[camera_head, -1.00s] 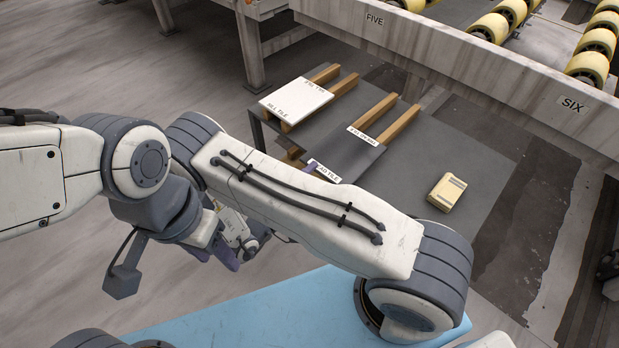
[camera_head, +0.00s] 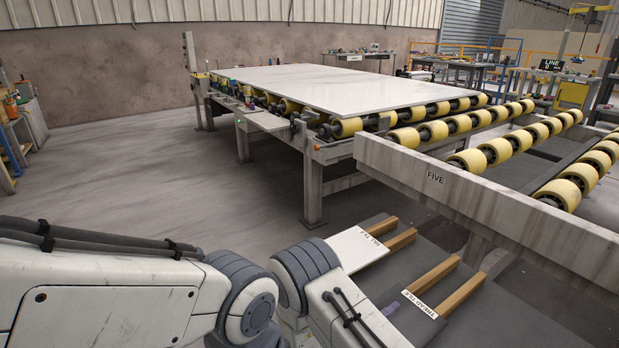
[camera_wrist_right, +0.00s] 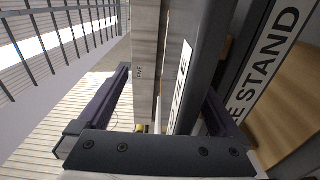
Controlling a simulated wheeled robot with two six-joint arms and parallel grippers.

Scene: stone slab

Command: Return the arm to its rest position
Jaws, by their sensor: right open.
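One of my white and grey arms crosses the lower left of the head view; its gripper end is hidden or out of frame. I cannot tell whether the fingers touch anything. My left gripper is not in view.
A white tile (camera_head: 357,248) and wooden battens (camera_head: 434,273) lie on the dark stand (camera_head: 505,315). Behind, a roller table carries a large pale slab (camera_head: 330,87). A beam marked FIVE (camera_head: 480,203) runs at the right. The floor (camera_head: 130,160) at left is clear.

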